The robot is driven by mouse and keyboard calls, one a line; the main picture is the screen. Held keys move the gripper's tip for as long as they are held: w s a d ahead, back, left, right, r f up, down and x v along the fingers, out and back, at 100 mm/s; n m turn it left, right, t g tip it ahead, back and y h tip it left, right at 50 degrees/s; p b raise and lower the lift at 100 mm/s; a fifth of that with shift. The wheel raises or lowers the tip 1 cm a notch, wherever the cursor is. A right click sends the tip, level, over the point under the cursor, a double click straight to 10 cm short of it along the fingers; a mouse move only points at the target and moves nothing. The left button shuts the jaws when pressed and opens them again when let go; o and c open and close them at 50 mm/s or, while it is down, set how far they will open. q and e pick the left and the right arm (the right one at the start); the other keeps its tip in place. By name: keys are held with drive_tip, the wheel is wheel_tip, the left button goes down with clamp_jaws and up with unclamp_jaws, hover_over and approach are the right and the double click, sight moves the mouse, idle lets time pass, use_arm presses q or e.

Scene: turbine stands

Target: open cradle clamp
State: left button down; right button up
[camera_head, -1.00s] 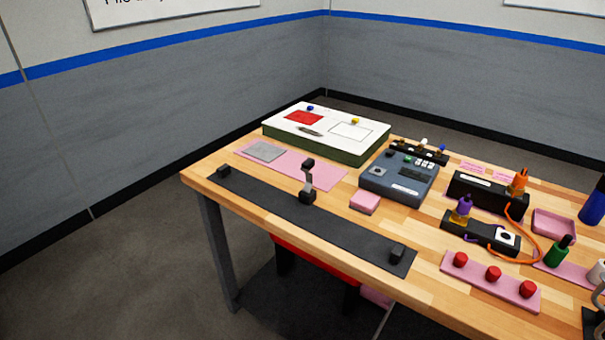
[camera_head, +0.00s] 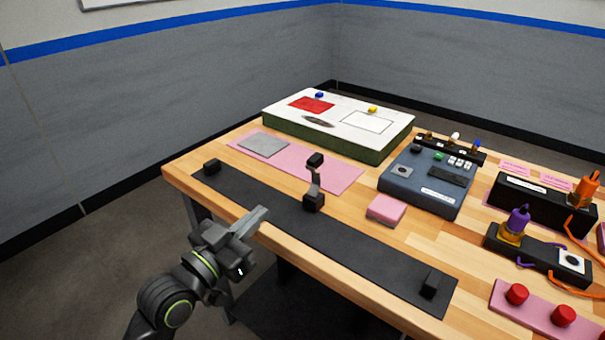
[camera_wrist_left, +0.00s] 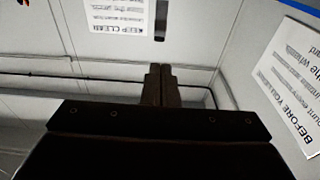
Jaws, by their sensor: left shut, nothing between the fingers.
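The cradle clamp (camera_head: 314,185) stands upright near the middle of a long black mat (camera_head: 370,246) along the table's front edge. It has a dark base, a grey arm and a black block on top; I cannot tell from this view how its latch sits. My left gripper (camera_head: 258,216) is shut and empty, in front of the table edge, to the left of and nearer than the clamp, apart from it. In the left wrist view the fingers (camera_wrist_left: 162,86) are together and point at walls with signs. The right gripper is not in view.
Small black blocks stand at the mat's left end (camera_head: 212,166) and right end (camera_head: 430,284). Behind are a pink mat (camera_head: 318,177), a pink block (camera_head: 386,208), a grey-blue device (camera_head: 425,184) and a white-topped box (camera_head: 345,120). Connectors and red knobs crowd the right side.

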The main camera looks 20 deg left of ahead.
use_arm(q)
drive_tip(key=w, duration=0.1)
drive_tip(key=p, duration=0.2)
approach(310, 165)
drive_tip(key=x, duration=0.5)
drive_tip(key=shift+w+d, duration=0.1)
drive_tip(key=shift+d, duration=0.05)
drive_tip(key=shift+w+d+f, duration=0.1)
drive_tip(key=shift+w+d, duration=0.15)
drive_tip(key=shift+w, duration=0.5)
drive_tip(key=w+g+p, duration=0.1)
drive_tip(key=p, duration=0.3)
drive_tip(key=w+r+g+y+p, duration=0.1)
drive_tip(key=p, duration=0.4)
drive_tip(key=shift+w+d+r+g, duration=0.1)
drive_tip(key=shift+d+r+g, duration=0.1)
drive_tip(key=shift+d+g, duration=0.15)
drive_tip(key=shift+w+d+f+g+p, duration=0.2)
drive_tip(key=shift+g+p, duration=0.25)
drive_tip(key=shift+p, duration=0.3)
drive_tip(key=shift+a, duration=0.1)
